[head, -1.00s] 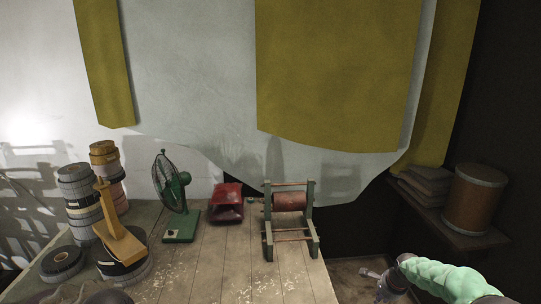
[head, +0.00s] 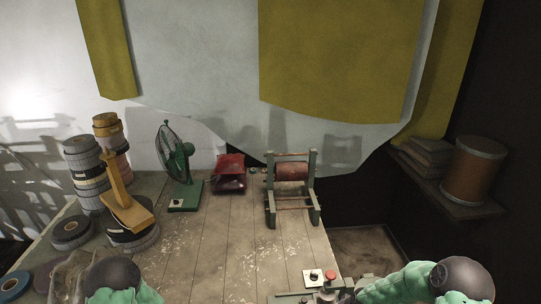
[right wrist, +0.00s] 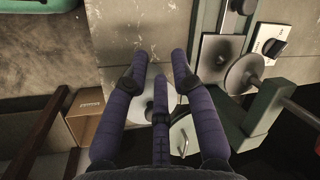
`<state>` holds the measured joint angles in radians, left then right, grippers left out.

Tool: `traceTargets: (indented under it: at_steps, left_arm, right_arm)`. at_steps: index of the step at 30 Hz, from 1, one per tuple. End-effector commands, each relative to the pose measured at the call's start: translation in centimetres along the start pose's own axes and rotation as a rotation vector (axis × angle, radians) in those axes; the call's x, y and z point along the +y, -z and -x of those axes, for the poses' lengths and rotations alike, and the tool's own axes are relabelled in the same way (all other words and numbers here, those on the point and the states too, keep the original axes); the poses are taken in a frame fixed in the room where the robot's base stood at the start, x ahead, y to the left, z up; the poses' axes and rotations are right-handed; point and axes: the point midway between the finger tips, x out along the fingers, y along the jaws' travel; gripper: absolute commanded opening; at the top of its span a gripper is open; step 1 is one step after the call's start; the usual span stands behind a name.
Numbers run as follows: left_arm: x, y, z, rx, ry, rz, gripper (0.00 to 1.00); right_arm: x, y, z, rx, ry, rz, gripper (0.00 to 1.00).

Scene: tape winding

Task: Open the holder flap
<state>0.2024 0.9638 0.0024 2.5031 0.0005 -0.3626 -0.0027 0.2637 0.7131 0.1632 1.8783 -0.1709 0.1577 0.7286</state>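I cannot tell which part is the holder flap. My right gripper (right wrist: 160,62) is above the machine's left part, its dark fingers apart with nothing between them. Another disc (right wrist: 160,112) is partly hidden behind the fingers.
Tape rolls (head: 83,160) and a yellow dispenser (head: 122,188) stand at the left. A green fan (head: 177,165), red bags (head: 229,172) and a roller stand (head: 292,172) are at the back. A brown drum (head: 472,170) is on the right shelf. The table middle is clear.

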Motion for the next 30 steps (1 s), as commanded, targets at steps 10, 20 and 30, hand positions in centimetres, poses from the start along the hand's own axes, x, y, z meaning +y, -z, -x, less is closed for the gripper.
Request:
traceTargets:
  at_steps: [10, 20, 30]
  left_arm:
    - [0.0, 0.0, 0.0, -0.001, 0.0, 0.0, 0.4]
    - [-0.2, 0.0, -0.7, 0.0, 0.0, 0.0, 0.4]
    - [-2.0, 0.2, -5.5, -0.001, 0.0, 0.0, 0.4]
  right_arm:
    - [7.5, -16.5, -4.0, -0.147, -0.01, 0.411, 0.26]
    - [12.3, -23.5, -3.6, -0.202, -0.021, 0.631, 0.26]
    - [13.9, -23.1, -8.5, -0.201, -0.021, 0.625, 0.26]
